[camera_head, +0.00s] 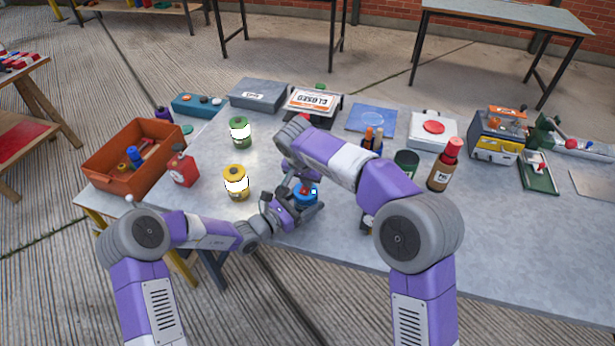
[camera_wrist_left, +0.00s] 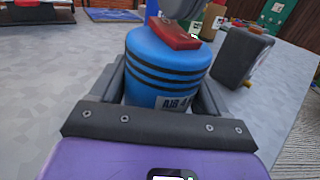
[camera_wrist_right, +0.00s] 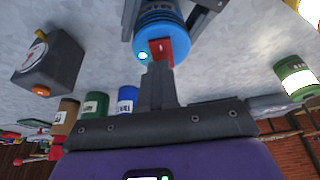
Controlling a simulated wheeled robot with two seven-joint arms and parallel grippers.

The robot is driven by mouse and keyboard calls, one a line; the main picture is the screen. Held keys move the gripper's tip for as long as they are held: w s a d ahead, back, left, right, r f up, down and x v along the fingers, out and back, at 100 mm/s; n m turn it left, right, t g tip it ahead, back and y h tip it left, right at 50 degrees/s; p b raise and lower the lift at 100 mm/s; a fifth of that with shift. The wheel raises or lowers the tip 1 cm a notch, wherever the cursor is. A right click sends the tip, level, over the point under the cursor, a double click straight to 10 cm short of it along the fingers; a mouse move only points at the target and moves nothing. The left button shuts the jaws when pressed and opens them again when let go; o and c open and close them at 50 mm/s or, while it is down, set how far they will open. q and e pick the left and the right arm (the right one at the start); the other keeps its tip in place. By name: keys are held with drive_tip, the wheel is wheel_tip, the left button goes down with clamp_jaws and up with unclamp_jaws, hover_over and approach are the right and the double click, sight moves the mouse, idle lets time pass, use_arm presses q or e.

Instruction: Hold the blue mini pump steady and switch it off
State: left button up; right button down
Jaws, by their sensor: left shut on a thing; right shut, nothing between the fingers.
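The blue mini pump (camera_head: 307,193) stands on the grey table near its front edge, between my two grippers. In the left wrist view the pump (camera_wrist_left: 160,68) is a blue cylinder with dark bands and a label. My left gripper (camera_head: 298,208) is shut around its body. A red switch (camera_wrist_left: 172,34) lies on its top; it also shows in the right wrist view (camera_wrist_right: 162,52), beside a small lit green-white light (camera_wrist_right: 143,56). My right gripper (camera_wrist_right: 158,75) is shut and empty, its fingertips at the red switch. Whether they touch it I cannot tell.
A yellow-labelled jar (camera_head: 236,185), a green jar (camera_head: 239,132) and a red bottle (camera_head: 183,168) stand left of the pump. An orange crate (camera_head: 112,170) sits at the left edge. A dark box (camera_wrist_left: 240,54) stands close to the pump.

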drive_tip(key=shift+f, duration=0.1)
drive_tip(key=shift+w+d+f, duration=0.1)
drive_tip(key=shift+w+f, duration=0.05)
drive_tip(key=shift+f, duration=0.15)
drive_tip(key=shift+d+f+g, duration=0.15)
drive_tip(key=shift+f+g, duration=0.05)
drive_tip(key=shift+g, duration=0.1)
drive_tip(key=shift+f, duration=0.1)
drive_tip(key=shift+s+a, duration=0.4)
drive_tip(key=shift+s, duration=0.45)
drive_tip(key=v, duration=1.5)
drive_tip(key=shift+w+d, duration=0.3)
